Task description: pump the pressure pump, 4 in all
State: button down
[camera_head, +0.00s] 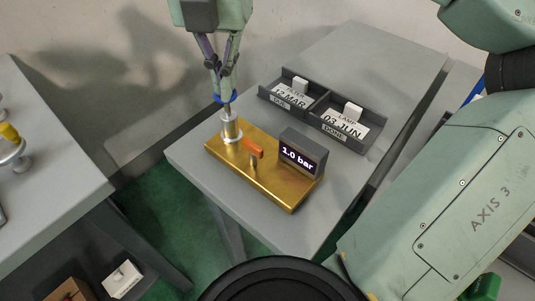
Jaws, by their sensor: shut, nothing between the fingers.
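The pressure pump is a gold base (266,189) on the grey table. An orange lever (253,147) sits on a short post near the middle. A dark display (303,154) on the right reads "1.0 bar".
A dark two-part tray (331,143) behind the pump holds white date cards, labelled "DUE" and "DONE". The grey table (365,65) is clear at the back. Another grey table (50,180) stands at left across a gap. My arm fills the right side.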

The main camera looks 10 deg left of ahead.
jog(key=shift+f+b, duration=1.1)
jog(key=shift+f, duration=0.5)
jog(key=shift+r, duration=0.25)
jog(key=shift+r+p, duration=2.1)
jog(key=shift+r, duration=0.25)
jog(key=shift+f, duration=0.15)
jog(key=shift+f+b, duration=1.85)
jog(key=shift+f, duration=0.5)
jog(key=shift+r+p, duration=2.05)
jog(key=shift+r, duration=0.5)
